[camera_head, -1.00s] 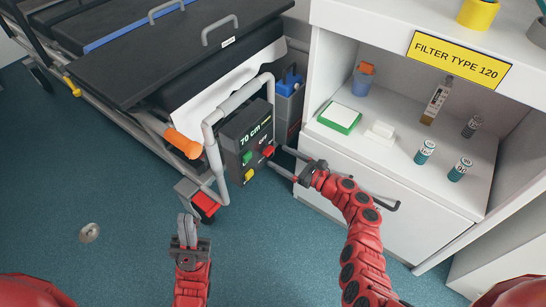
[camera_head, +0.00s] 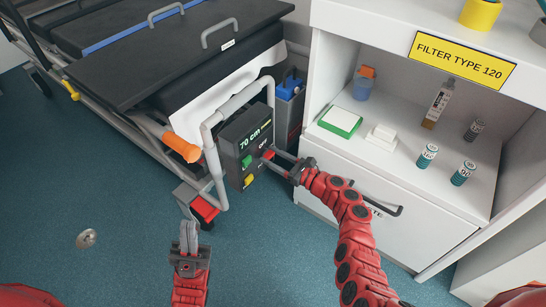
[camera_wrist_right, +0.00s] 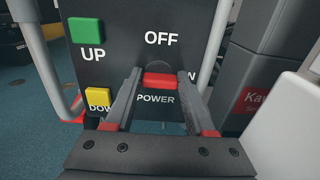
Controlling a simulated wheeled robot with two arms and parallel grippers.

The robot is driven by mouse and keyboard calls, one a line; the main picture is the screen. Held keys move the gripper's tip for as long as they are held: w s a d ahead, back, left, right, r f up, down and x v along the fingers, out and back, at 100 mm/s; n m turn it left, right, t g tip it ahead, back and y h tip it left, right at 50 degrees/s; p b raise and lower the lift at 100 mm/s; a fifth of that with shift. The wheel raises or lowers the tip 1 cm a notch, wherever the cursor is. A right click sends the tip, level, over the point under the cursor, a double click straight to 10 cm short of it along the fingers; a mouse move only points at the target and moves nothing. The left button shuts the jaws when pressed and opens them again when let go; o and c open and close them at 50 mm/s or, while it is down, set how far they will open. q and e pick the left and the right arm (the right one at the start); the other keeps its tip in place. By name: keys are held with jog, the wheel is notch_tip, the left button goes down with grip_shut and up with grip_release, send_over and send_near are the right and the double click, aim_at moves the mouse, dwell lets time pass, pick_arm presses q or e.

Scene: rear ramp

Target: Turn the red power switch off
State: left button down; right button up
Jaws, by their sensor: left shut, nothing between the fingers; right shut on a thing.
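The red power switch (camera_wrist_right: 160,80) is on a dark grey control box (camera_head: 233,134), with OFF above it and POWER below in the right wrist view. The lettering to its right is partly hidden by a finger. The switch's red part lies crosswise in that view. My right gripper (camera_wrist_right: 159,84) is shut on the switch, one finger on each side. In the head view the right gripper (camera_head: 270,155) reaches the box from the right. My left gripper (camera_head: 189,224) is shut and empty, over the floor in front of the stretcher frame.
A green UP button (camera_wrist_right: 86,30) and a yellow DOWN button (camera_wrist_right: 97,100) sit left of the switch. A grey tube frame (camera_head: 210,140) stands beside the box. A white cabinet (camera_head: 365,185) with shelf items is at right.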

grip_shut()
